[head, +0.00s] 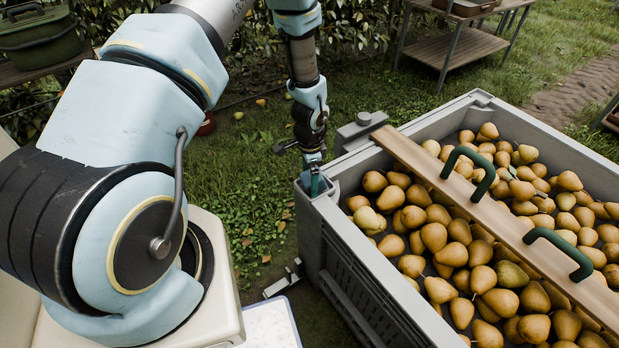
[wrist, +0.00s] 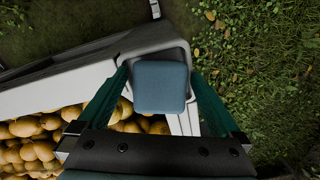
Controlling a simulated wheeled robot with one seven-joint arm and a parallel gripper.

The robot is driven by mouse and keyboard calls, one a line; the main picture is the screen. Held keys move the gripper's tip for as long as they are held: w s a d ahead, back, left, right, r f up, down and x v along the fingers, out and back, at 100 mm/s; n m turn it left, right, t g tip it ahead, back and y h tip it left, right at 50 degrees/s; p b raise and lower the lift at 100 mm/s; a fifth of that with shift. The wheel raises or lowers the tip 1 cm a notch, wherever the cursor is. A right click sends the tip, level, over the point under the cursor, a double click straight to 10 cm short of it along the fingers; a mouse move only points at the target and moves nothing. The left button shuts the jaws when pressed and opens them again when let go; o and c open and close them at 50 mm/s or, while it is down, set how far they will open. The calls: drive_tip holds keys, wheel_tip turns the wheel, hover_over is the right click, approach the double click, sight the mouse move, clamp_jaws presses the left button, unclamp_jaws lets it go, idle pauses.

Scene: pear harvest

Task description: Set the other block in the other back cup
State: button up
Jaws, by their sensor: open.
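A blue-grey block (wrist: 160,86) with rounded edges sits in the cup (wrist: 152,42) at a corner of the grey crate (head: 350,262). In the wrist view, the teal fingers of my gripper (wrist: 158,78) stand apart on either side of the block. Whether either finger touches it, I cannot tell. In the head view, my gripper (head: 314,182) points down at the crate's left corner and hides most of the cup and block. I cannot make out a second block or the other back cup for certain.
Many pears (head: 432,236) fill the crate. A wooden board (head: 448,188) with green handles (head: 468,166) lies across it. A grey fitting (head: 362,130) stands by the board's far end, close to my gripper. A wooden table (head: 456,42) stands behind, on grass.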

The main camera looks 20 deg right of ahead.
wheel_tip(320, 180, up, 11)
drive_tip(key=b, duration=0.1)
drive_tip(key=shift+f, duration=0.15)
idle(0.5)
drive_tip(key=shift+d+r+n, duration=0.3)
drive_tip(key=shift+d+r, duration=0.15)
drive_tip(key=shift+d, duration=0.15)
drive_tip(key=shift+f, duration=0.1)
wheel_tip(320, 180, down, 11)
drive_tip(key=shift+r, duration=0.15)
idle(0.4)
drive_tip(key=shift+a, duration=0.1)
drive_tip(key=c, duration=1.2)
